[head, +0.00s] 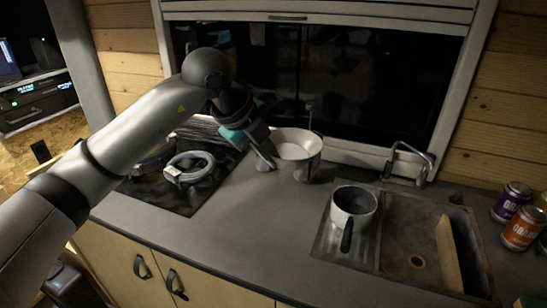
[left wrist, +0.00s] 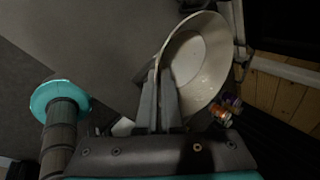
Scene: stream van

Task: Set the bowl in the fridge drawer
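The pale bowl (head: 299,145) is at the back of the counter, left of the sink; I cannot tell whether it touches the counter. My left gripper (head: 270,157) is at the bowl's near left side. In the left wrist view, the bowl (left wrist: 203,62) is tilted in the picture, and the left fingers (left wrist: 158,88) are close together at its rim, with the rim between them. The bowl looks empty. My right gripper is not in view. No open fridge drawer shows; cabinet fronts with dark handles (head: 176,284) are below the counter, and I cannot tell whether one is the fridge drawer.
A pot (head: 353,205) with a dark handle stands on the drainer by the sink (head: 410,240). Cans (head: 523,228) stand at the right. The front middle counter is clear.

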